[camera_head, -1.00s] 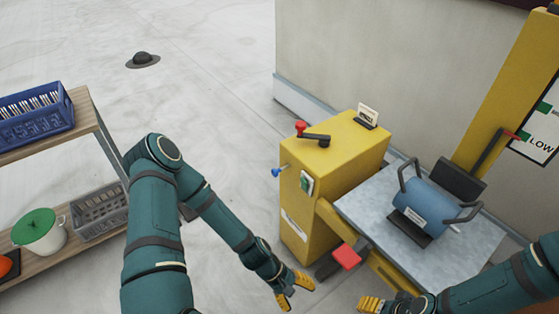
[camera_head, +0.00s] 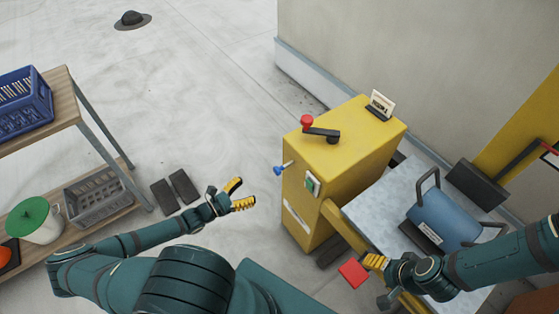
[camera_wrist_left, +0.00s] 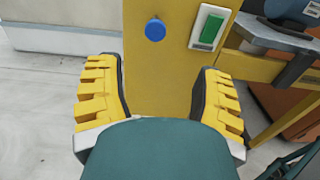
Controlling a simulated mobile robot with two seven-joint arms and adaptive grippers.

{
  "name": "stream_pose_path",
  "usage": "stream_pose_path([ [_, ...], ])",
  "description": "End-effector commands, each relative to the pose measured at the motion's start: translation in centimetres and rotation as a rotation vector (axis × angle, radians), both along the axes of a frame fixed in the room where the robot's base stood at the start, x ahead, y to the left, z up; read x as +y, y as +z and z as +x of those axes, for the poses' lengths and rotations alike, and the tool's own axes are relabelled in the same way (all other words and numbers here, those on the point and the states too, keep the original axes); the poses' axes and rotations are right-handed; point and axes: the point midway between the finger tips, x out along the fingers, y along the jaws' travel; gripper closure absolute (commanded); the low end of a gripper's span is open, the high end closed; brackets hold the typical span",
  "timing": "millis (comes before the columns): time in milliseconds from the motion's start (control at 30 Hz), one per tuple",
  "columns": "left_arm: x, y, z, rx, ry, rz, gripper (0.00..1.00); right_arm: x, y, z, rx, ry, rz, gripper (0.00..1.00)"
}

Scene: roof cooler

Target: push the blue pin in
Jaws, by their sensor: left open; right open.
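The blue pin (camera_head: 282,168) sticks out of the left side of the yellow cabinet (camera_head: 335,155). In the left wrist view its round blue head (camera_wrist_left: 155,30) faces the camera, above and between my fingers. My left gripper (camera_head: 240,194) is open and empty, a little left of the pin and slightly lower in the head view, apart from it. In the wrist view its yellow fingers (camera_wrist_left: 160,100) are spread wide. My right gripper (camera_head: 375,262) is beside the red pedal (camera_head: 353,273); its fingers are partly hidden and seen edge-on.
A green switch (camera_head: 313,185) sits on the cabinet near the pin; a red-knobbed crank (camera_head: 320,132) is on top. A metal table (camera_head: 385,205) with a blue cylinder (camera_head: 445,218) stands right. A shelf (camera_head: 60,125) with crates is left. Floor between shelf and cabinet is mostly clear.

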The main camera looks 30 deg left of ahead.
Motion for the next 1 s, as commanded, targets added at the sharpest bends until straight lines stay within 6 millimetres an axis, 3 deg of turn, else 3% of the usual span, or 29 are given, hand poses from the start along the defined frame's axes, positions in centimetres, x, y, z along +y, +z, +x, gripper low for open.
stream_pose_path([
  [100,0.6,0.1,0.1,-0.007,0.024,-0.011,0.33,0.0,0.0,0.0,0.001,-0.001,0.000,0.36],
  [233,0.0,0.0,1.4,-0.008,0.020,-0.011,0.33,0.0,-0.2,0.0,0.000,-0.001,0.000,0.36],
  [700,-3.5,0.0,9.5,-0.007,0.018,-0.011,0.33,-0.1,-1.5,0.2,-0.006,-0.001,-0.002,0.36],
  [1000,-4.6,0.0,12.3,-0.005,0.018,-0.009,0.33,-0.1,-1.9,0.3,-0.009,-0.002,-0.002,0.36],
])
